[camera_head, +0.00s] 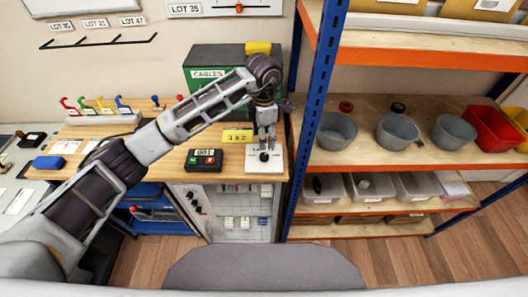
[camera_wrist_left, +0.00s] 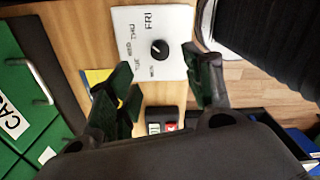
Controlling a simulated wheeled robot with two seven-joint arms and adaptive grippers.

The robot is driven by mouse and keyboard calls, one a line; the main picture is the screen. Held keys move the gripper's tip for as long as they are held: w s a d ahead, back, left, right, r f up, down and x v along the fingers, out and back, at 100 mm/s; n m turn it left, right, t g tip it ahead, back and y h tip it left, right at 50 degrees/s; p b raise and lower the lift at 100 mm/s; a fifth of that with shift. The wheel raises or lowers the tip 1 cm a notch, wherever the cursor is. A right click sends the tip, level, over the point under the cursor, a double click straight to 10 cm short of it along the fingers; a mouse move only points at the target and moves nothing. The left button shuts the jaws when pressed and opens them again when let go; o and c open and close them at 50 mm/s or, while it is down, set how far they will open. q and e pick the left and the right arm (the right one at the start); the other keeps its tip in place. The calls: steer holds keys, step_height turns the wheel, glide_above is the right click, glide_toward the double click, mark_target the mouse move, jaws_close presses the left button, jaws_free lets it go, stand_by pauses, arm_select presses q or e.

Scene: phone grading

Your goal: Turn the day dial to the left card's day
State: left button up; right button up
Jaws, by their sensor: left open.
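The day dial is a black knob (camera_wrist_left: 159,50) on a white plate (camera_wrist_left: 176,18) lettered with days; THU and FRI are readable, smaller labels less clear. I cannot read surely which day the knob points to. In the head view the plate (camera_head: 264,166) lies at the bench's right front edge. My left gripper (camera_head: 267,143) hangs over it, pointing down. In the left wrist view its fingers (camera_wrist_left: 165,85) are apart and empty, with the knob beyond the gap. I cannot identify the left card for certain. My right gripper is not in view.
A green CABLES cabinet (camera_head: 211,85) is behind. A blue rack post (camera_head: 306,120) rises close on the right, beside shelves with grey bowls (camera_head: 397,131).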

mark_target(264, 155)
arm_select(q)
steer(key=shift+f+p, duration=0.9)
steer(key=shift+f, duration=3.6)
steer(key=c, duration=1.1)
steer(key=shift+o, duration=0.2)
